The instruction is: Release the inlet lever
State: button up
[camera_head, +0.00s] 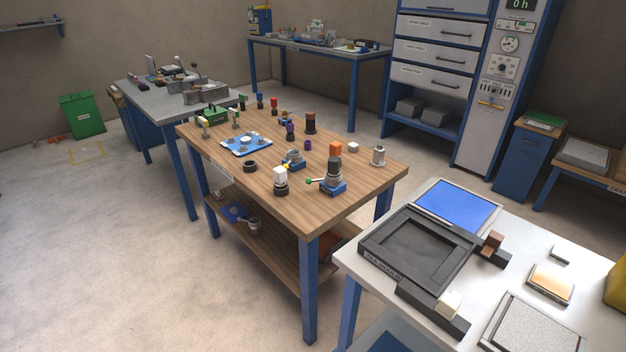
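A small device (333,187) with a blue base and a grey and black body stands upright near the front right of the wooden table. A thin lever with a green ball end (309,181) sticks out from its left side. A similar blue-based device (293,161) with a grey top stands just behind and to the left, with a yellow part (284,168) at its left. No label shows which of these is the inlet lever, and the details are too small to read. My gripper is not in view, and nothing is seen touching either device.
The wooden table (235,182) carries several small parts, among them a white-topped black piece (280,181) close in front of the levers and an orange block (335,149) behind. A white table with a black mould (415,250) stands at right front.

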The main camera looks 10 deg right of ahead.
aim_at(308, 181)
jog(key=i+j+u, duration=0.25)
jog(key=i+j, duration=1.2)
jog(key=i, duration=0.1)
